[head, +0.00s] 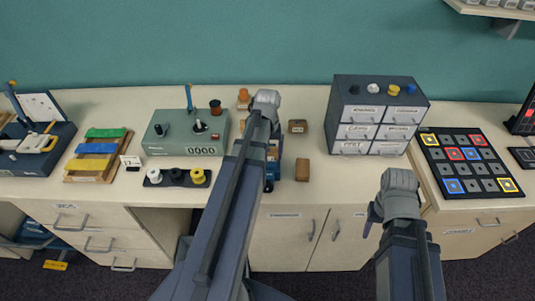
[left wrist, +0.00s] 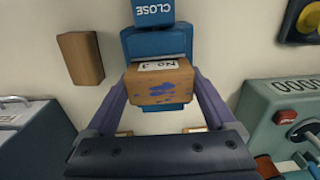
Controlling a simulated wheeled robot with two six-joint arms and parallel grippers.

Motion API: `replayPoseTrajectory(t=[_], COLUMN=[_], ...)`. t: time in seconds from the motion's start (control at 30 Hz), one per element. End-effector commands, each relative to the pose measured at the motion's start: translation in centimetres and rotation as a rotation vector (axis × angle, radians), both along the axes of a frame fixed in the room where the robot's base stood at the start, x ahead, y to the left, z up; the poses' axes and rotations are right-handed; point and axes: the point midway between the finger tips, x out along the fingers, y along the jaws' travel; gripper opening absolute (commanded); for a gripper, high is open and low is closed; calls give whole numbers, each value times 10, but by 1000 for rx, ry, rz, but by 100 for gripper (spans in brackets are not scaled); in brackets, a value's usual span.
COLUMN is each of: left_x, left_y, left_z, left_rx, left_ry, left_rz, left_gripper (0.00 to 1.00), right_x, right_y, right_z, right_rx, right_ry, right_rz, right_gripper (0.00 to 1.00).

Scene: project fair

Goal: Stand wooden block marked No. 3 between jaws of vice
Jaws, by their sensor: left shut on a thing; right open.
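The wooden block marked No. 3 (left wrist: 158,82) is held between the two fingers of my left gripper (left wrist: 158,90) in the left wrist view. It has a white label and blue marks on its face. The blue vice (left wrist: 155,42) lies right behind it, with blue parts above and below the block. I cannot tell whether the block touches the jaws or sits down between them. In the head view my left arm hides the block and most of the vice (head: 272,168). My right gripper (head: 373,212) is open and empty, over the front edge at the right.
A plain wooden block (head: 303,170) stands right of the vice; another (head: 298,126) lies behind it. A green counter box (head: 187,133) stands left, a drawer cabinet (head: 378,113) right. A tray with black and yellow knobs (head: 177,178) lies near the front.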

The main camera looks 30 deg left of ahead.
Motion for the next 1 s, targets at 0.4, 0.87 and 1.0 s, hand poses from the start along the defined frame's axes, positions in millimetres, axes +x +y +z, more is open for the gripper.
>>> replayPoseTrajectory(t=[0.4, 0.87, 1.0], left_x=[0, 0, 0], left_y=[0, 0, 0], left_z=[-3, 22, 42], left_rx=[0, 0, 0], left_ry=[0, 0, 0], left_rz=[0, 0, 0], left_gripper=[100, 100, 100], right_x=[0, 0, 0], right_y=[0, 0, 0], right_z=[-3, 22, 42], right_rx=[0, 0, 0], right_ry=[0, 0, 0], right_rz=[0, 1, 1], right_gripper=[50, 50, 50])
